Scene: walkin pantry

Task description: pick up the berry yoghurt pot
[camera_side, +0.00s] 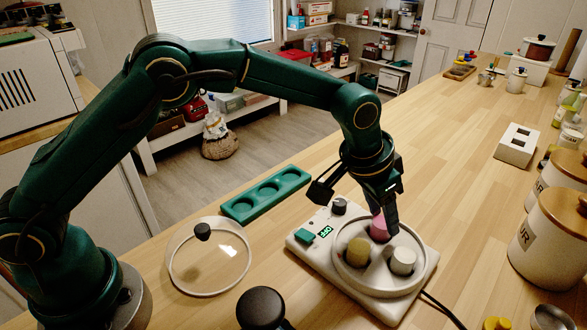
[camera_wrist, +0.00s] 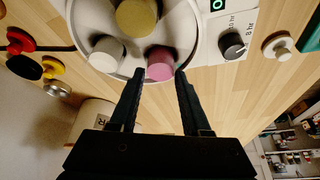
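The berry yoghurt pot, a pink one (camera_side: 378,228), stands in the round well of a white yoghurt maker (camera_side: 318,262). In the wrist view the pink pot (camera_wrist: 160,65) is just ahead of and between my fingertips. My gripper (camera_wrist: 159,76) is open, with a finger on each side of the pot's near edge; I cannot tell whether they touch it. In the side view a dark finger partly hides the pot. A tan pot (camera_side: 358,251) and a white pot (camera_side: 403,261) share the well.
A clear lid with a dark knob (camera_side: 209,270) lies to the left. A dark round knob (camera_side: 260,308) is at the front. Large jars (camera_side: 550,243) stand at right.

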